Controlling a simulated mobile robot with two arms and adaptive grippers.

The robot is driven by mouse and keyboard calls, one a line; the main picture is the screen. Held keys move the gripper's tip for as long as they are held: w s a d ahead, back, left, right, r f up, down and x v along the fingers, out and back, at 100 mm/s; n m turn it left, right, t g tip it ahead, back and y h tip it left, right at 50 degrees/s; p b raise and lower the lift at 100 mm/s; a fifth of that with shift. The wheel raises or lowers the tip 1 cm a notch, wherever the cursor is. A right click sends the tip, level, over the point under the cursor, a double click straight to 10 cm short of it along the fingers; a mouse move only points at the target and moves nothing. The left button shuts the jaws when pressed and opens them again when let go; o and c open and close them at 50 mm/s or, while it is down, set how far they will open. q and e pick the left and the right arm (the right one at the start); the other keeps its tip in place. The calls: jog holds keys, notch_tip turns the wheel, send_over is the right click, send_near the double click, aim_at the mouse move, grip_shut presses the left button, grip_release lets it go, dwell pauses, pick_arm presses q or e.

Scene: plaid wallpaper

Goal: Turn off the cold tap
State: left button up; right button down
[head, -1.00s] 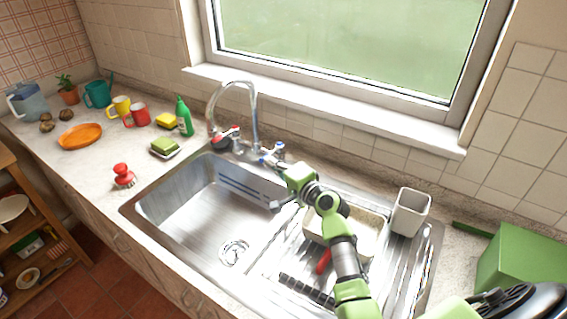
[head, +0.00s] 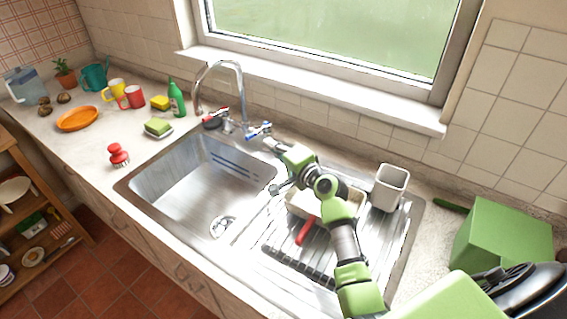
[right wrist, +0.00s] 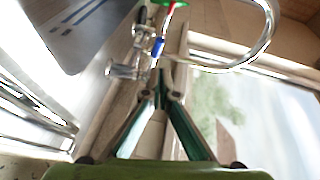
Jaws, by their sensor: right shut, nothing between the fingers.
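The cold tap handle (head: 258,131), marked blue, sits on the right side of the chrome mixer behind the sink. The hot tap handle (head: 215,115), marked red, is on its left. The curved spout (head: 240,85) rises between them. My right gripper (head: 270,143) is shut and empty, its tips just to the right of and below the cold handle. In the right wrist view, the shut fingertips (right wrist: 161,85) point at the blue-marked handle (right wrist: 157,47); I cannot tell whether they touch it. My left gripper is not in view.
The sink basin (head: 190,190) is empty. A pale dish tub (head: 296,206), a red-handled item (head: 306,230) and a white holder (head: 390,186) stand on the drainer under and beside my right arm. A green bottle (head: 176,98) and sponges are left of the tap.

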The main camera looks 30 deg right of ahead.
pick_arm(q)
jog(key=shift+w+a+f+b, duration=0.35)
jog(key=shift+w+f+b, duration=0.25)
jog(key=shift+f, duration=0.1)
pick_arm(e)
jog(key=s+a, duration=0.2)
jog(key=s, duration=0.5)
jog(key=shift+s+a+r, duration=0.2)
jog(key=shift+a+r, duration=0.15)
jog(key=shift+a, duration=0.05)
